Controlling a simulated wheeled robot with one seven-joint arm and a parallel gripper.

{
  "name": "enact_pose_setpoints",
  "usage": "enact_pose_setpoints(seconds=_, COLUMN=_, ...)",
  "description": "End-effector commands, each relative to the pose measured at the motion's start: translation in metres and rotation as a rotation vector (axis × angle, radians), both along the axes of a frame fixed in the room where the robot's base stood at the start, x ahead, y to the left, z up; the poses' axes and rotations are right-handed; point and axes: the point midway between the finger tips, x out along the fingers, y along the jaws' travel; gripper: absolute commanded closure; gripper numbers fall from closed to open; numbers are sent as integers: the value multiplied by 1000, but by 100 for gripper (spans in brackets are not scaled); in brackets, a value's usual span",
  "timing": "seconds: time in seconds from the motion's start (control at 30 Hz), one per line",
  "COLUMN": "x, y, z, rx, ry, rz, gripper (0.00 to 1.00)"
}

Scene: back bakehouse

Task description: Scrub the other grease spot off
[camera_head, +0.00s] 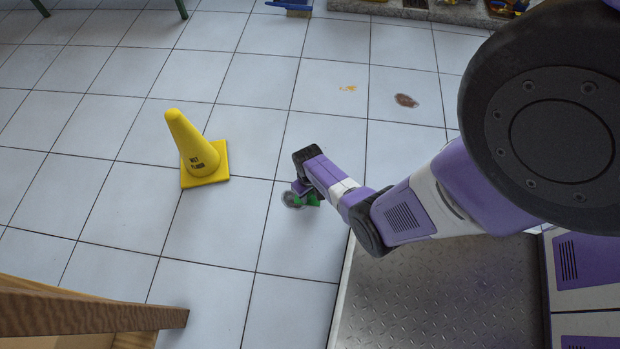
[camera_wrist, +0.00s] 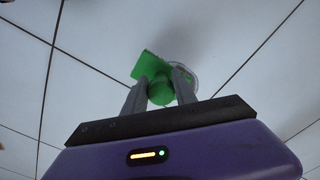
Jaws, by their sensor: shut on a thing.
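My gripper (camera_head: 303,192) reaches low over the white tiled floor. In the wrist view my gripper (camera_wrist: 160,90) is shut on a green scrubber (camera_wrist: 154,77), which has a flat plate and a rounded grip. The scrubber also shows in the head view (camera_head: 313,200). A grey, shiny round spot (camera_head: 290,199) lies on the floor right beside the scrubber, partly hidden; its edge shows behind the scrubber in the wrist view (camera_wrist: 188,80). I cannot tell whether the scrubber touches the floor. A brown spot (camera_head: 406,100) and small yellow marks (camera_head: 347,88) lie farther back.
A yellow wet-floor cone (camera_head: 190,148) stands left of my gripper. A wooden piece of furniture (camera_head: 90,310) fills the lower left corner. A blue object (camera_head: 290,5) and a grey ledge with items (camera_head: 440,12) are at the top edge.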

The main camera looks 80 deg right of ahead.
Motion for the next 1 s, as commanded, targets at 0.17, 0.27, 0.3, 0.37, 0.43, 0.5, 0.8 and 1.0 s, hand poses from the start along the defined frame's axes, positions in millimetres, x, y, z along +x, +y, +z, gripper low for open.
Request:
enact_pose_setpoints(seconds=0.17, x=3, y=2, z=21, rx=0, ry=0, rz=3, gripper=100)
enact_pose_setpoints(seconds=0.27, x=5, y=3, z=30, rx=0, ry=0, rz=4, gripper=100)
enact_pose_setpoints(seconds=0.3, x=6, y=3, z=34, rx=0, ry=0, rz=4, gripper=100)
enact_pose_setpoints(seconds=0.37, x=7, y=4, z=39, rx=0, ry=0, rz=4, gripper=100)
enact_pose_setpoints(seconds=0.43, x=8, y=4, z=46, rx=0, ry=0, rz=5, gripper=100)
enact_pose_setpoints(seconds=0.5, x=9, y=5, z=50, rx=0, ry=0, rz=6, gripper=100)
enact_pose_setpoints(seconds=0.8, x=10, y=6, z=52, rx=0, ry=0, rz=6, gripper=100)
enact_pose_setpoints(seconds=1.0, x=10, y=6, z=52, rx=0, ry=0, rz=5, gripper=100)
